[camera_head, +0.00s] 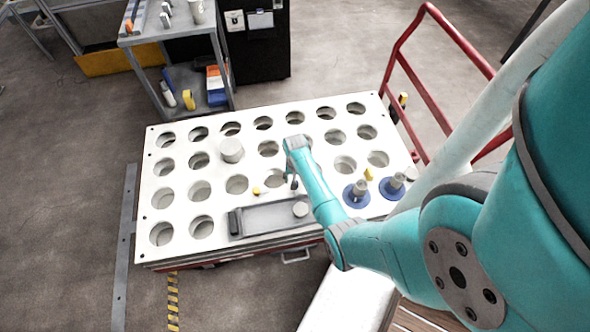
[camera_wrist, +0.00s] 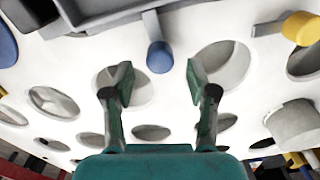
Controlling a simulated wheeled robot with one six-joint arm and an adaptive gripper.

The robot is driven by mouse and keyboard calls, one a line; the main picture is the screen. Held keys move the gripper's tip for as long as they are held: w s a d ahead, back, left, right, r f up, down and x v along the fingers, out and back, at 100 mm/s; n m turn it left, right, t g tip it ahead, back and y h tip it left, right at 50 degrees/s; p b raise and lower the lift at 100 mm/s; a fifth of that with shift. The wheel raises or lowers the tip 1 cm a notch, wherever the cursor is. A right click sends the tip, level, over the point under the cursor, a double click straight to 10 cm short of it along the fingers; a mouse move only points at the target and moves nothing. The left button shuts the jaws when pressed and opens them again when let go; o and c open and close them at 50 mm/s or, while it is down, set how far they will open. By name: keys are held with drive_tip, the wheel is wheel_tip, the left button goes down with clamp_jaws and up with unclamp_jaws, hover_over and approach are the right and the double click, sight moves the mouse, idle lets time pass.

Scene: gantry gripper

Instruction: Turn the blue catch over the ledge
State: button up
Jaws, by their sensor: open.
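The blue catch (camera_wrist: 160,57) shows in the wrist view as a blue round knob at the end of a short grey bar. The bar reaches from the edge of a dark grey ledge (camera_wrist: 112,20) over the white plate. My gripper (camera_wrist: 160,78) is open, one finger on each side of the knob's line in the picture. The knob appears just beyond the fingertips; no contact shows. In the head view my gripper (camera_head: 291,181) is over the plate, behind the long grey ledge part (camera_head: 272,219). It mostly hides the blue catch there.
The white plate (camera_head: 152,232) has rows of round holes. A yellow knob on a grey bar (camera_wrist: 300,28) sits to the right in the wrist view. A pale cylinder (camera_head: 231,150) stands on the plate. Two blue-flanged parts (camera_head: 356,195) are to the right. A red rail (camera_head: 413,88) stands behind.

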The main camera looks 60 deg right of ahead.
wheel_tip(320, 180, up, 9)
drive_tip(key=shift+r, duration=0.15)
idle(0.7)
drive_tip(key=s+a+f+n+t+h, duration=0.1)
drive_tip(key=s+a+f+t, duration=0.1)
drive_tip(key=a, duration=0.4)
drive_tip(key=s+a+f+n+t+h, duration=0.1)
drive_tip(key=s+a+f+n, duration=0.15)
drive_tip(key=a, duration=0.45)
drive_tip(key=s+a+r+n+t, duration=0.25)
drive_tip(key=s+a, duration=0.35)
drive_tip(key=a, duration=0.3)
drive_tip(key=s+a+r+n+t, duration=0.2)
drive_tip(key=s+r, duration=0.3)
drive_tip(key=r, duration=0.5)
drive_tip(key=s+a+r+n+t+y, duration=0.1)
drive_tip(key=s+a+r+t, duration=0.3)
drive_tip(key=r, duration=0.7)
drive_tip(key=s+a+r+n+t+y, duration=0.1)
drive_tip(key=s+a+r+n+t, duration=0.2)
drive_tip(key=r, duration=0.8)
drive_tip(key=s+a, duration=0.2)
drive_tip(key=s, duration=0.1)
drive_tip(key=shift+s, duration=0.25)
drive_tip(key=shift+f, duration=0.1)
